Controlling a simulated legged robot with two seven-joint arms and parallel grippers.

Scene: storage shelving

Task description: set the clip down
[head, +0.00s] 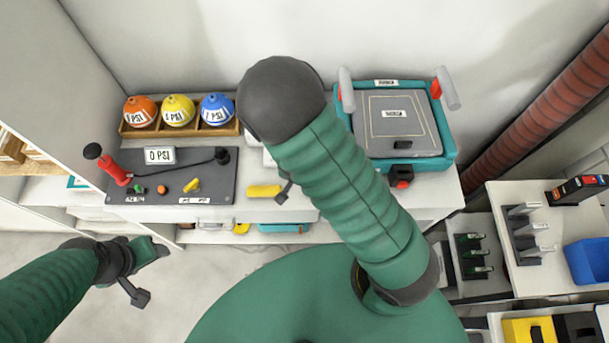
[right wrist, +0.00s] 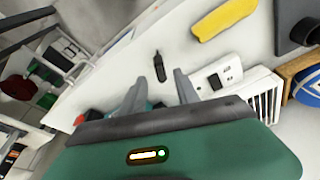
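A small black piece, which looks like the clip (right wrist: 159,66), lies on the white tabletop in the right wrist view. My right gripper (right wrist: 160,78) is open in that view, with its two grey fingers apart and nothing held between them. The clip shows just beyond the fingertips, clear of both. In the head view my right arm covers that part of the table, and I cannot pick out the clip there for certain. My left gripper (head: 150,250) is in front of the table at the lower left, away from the clip. Its fingers are too unclear to judge.
A yellow piece (head: 263,190) lies near the table's front edge. A dark pump panel (head: 225,190) and a wooden tray (head: 185,131) of coloured balls stand to the left. A teal case (head: 447,158) stands to the right. White shelves (head: 557,286) hold tools farther right.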

